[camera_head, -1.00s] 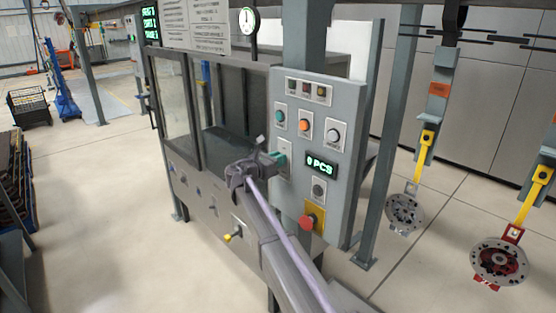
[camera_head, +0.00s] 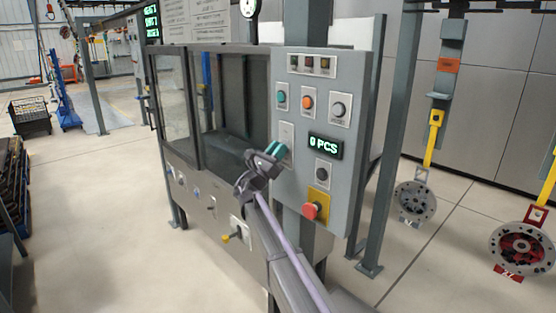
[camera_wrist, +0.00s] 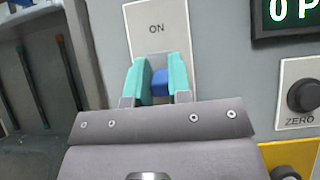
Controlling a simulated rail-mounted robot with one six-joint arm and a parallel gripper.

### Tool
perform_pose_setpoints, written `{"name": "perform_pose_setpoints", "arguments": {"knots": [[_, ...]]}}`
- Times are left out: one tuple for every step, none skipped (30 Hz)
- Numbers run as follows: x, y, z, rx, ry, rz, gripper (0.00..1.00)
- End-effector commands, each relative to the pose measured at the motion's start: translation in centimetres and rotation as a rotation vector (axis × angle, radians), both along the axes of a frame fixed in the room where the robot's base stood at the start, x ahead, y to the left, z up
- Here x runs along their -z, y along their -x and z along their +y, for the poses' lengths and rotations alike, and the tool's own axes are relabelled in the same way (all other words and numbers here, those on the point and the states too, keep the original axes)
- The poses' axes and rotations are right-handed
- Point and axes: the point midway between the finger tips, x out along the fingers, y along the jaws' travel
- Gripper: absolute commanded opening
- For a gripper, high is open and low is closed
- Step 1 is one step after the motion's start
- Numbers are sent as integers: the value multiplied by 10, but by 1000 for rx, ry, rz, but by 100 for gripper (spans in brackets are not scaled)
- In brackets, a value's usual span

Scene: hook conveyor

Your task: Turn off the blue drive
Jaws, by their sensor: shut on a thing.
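The blue drive switch (camera_wrist: 159,83) shows in the wrist view between the two teal fingertips of my gripper (camera_wrist: 157,80). It sits on a pale plate (camera_wrist: 160,30) marked ON, below that word. In the head view my gripper (camera_head: 273,153) is at the lower part of this plate (camera_head: 287,132) on the grey control panel. The fingers are shut on the blue switch. Its lower part is hidden by my gripper, and the switch cannot be made out in the head view.
Right of my gripper are the "0 PCS" display (camera_head: 325,146), the ZERO knob (camera_wrist: 304,96) and a red emergency button (camera_head: 312,210) on yellow. Teal (camera_head: 281,98) and orange (camera_head: 308,102) buttons are above. A glazed cabinet (camera_head: 210,100) stands left. Discs hang from hooks (camera_head: 415,200) at right.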

Motion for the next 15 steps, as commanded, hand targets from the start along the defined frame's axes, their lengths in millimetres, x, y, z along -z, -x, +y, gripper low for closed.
{"name": "perform_pose_setpoints", "arguments": {"knots": [[7,-1,0,0,19,-21,0],[7,-1,0,1,31,-33,0],[7,-1,0,1,46,-49,0],[7,-1,-1,1,55,-58,0],[7,-1,-1,0,64,-69,0],[7,-1,-1,0,74,-81,0],[7,-1,0,0,81,-88,0],[7,-1,0,0,88,-96,0],[7,-1,0,0,95,-103,0],[7,-1,0,0,99,-108,0],[7,-1,0,0,103,-113,0],[7,-1,0,-1,108,-117,0],[7,-1,0,-1,110,-119,0],[7,-1,0,-1,111,-122,0],[6,-1,-1,-1,113,-123,0]]}}
